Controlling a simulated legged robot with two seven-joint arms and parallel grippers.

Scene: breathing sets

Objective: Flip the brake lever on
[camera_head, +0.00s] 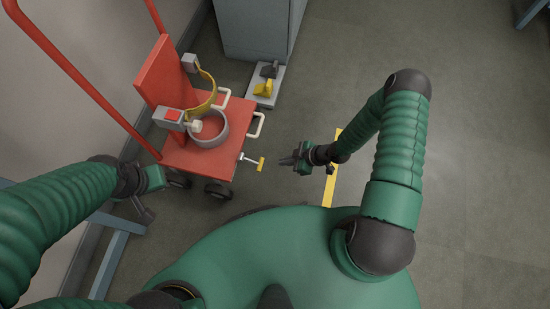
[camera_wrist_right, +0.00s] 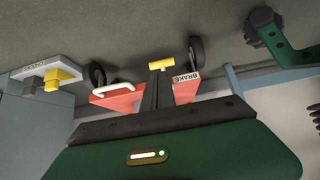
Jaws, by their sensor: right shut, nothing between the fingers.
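The brake lever (camera_head: 261,164) is a small yellow-tipped handle on a light rod. It sticks out from the lower right corner of the red cart (camera_head: 190,155). In the right wrist view the yellow handle (camera_wrist_right: 160,63) shows just beyond my fingertips, beside a white BRAKE label (camera_wrist_right: 186,77). My right gripper (camera_head: 284,160) is shut and empty, a short way right of the handle, pointing at it with a gap in the head view. Its dark fingers (camera_wrist_right: 157,88) hide part of the cart. My left gripper (camera_head: 147,206) hangs left of the cart, its fingers unclear.
The cart carries a grey ring (camera_head: 209,128), a yellow curved band and white handles. A grey plate with yellow and dark pedals (camera_head: 264,85) lies behind it, next to a grey cabinet (camera_head: 255,30). A yellow floor strip (camera_head: 330,185) is under my right arm.

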